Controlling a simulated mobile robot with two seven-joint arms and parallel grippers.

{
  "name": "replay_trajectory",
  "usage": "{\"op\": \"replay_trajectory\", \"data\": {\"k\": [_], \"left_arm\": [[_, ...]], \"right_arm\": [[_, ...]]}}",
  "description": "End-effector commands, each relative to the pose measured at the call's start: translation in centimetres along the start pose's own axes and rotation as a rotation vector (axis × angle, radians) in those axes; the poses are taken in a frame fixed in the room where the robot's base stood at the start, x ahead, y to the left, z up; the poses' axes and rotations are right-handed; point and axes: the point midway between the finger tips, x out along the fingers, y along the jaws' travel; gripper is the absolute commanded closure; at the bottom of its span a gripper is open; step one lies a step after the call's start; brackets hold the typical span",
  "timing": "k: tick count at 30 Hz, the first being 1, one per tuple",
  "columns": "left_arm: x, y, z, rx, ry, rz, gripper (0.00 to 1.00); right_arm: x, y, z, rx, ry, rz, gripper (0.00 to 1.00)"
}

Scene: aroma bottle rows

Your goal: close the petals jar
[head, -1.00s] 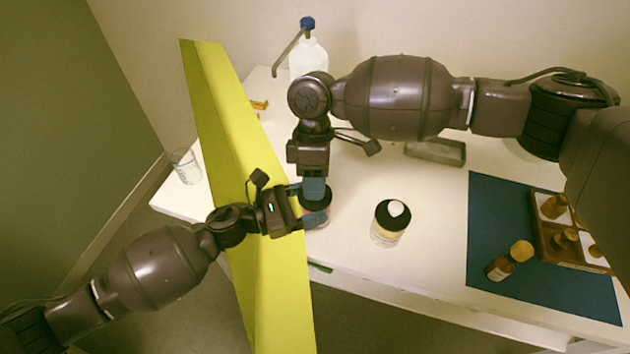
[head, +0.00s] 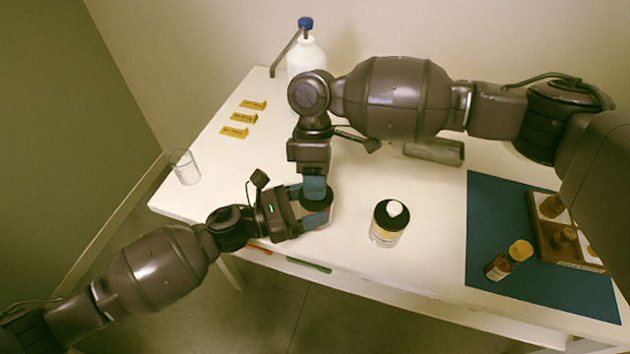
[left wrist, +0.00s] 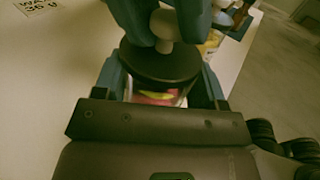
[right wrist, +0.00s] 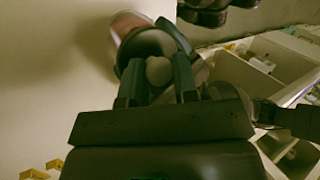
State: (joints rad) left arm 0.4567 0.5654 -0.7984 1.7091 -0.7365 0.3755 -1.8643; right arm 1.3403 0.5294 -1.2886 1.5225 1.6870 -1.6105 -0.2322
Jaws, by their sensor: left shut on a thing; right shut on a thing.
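The petals jar (left wrist: 155,97) is clear, with pink and yellow-green contents, and stands near the table's front left. My left gripper (head: 312,208) is shut around the jar body from the left. A black lid (left wrist: 160,64) with a pale knob (left wrist: 163,28) is over the jar's mouth. My right gripper (head: 314,188) points down from above and is shut on the knob. The lid (right wrist: 150,45) and knob (right wrist: 158,70) also show in the right wrist view. The lid lies close against the jar top; I cannot tell whether it is fully seated.
Another black-lidded jar (head: 388,224) stands to the right. A blue mat (head: 493,220) holds a brown bottle (head: 508,260) and a wooden rack (head: 545,238). A white bottle (head: 306,58), a glass (head: 184,167) and yellow labels (head: 243,118) are at the back and left. A grey block (head: 434,151) lies behind.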

Motion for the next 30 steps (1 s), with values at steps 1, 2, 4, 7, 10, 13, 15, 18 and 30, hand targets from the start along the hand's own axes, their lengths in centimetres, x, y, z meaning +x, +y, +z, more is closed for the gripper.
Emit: {"op": "replay_trajectory", "data": {"k": [1, 2, 4, 7, 10, 13, 15, 18, 30], "left_arm": [[-0.37, 1.19, 0.07, 0.009, 0.007, 0.026, 0.78], [-0.38, 1.2, 0.04, 0.009, 0.008, 0.026, 0.78], [-0.42, 1.23, -0.01, 0.008, 0.009, 0.027, 0.78], [-0.47, 1.26, -0.09, 0.008, 0.011, 0.028, 0.78], [-0.5, 1.28, -0.13, 0.007, 0.012, 0.028, 0.78], [-0.52, 1.28, -0.14, 0.006, 0.012, 0.029, 0.78], [-0.52, 1.28, -0.15, 0.006, 0.012, 0.029, 0.78], [-0.53, 1.28, -0.16, 0.006, 0.012, 0.029, 0.78], [-0.5, 1.29, -0.13, 0.005, 0.012, 0.029, 0.78]], "right_arm": [[0.56, -0.46, 0.24, -0.002, -0.016, -0.022, 1.0], [0.55, -0.47, 0.24, -0.002, -0.016, -0.022, 1.0], [0.54, -0.5, 0.23, -0.003, -0.017, -0.022, 1.0], [0.53, -0.53, 0.21, -0.004, -0.017, -0.022, 1.0], [0.52, -0.56, 0.2, -0.005, -0.017, -0.022, 1.0], [0.52, -0.58, 0.18, -0.006, -0.017, -0.022, 1.0], [0.52, -0.58, 0.18, -0.006, -0.017, -0.022, 1.0], [0.55, -0.57, 0.16, -0.006, -0.017, -0.023, 1.0], [1.03, -0.42, 0.08, -0.009, -0.027, -0.041, 1.0]]}}
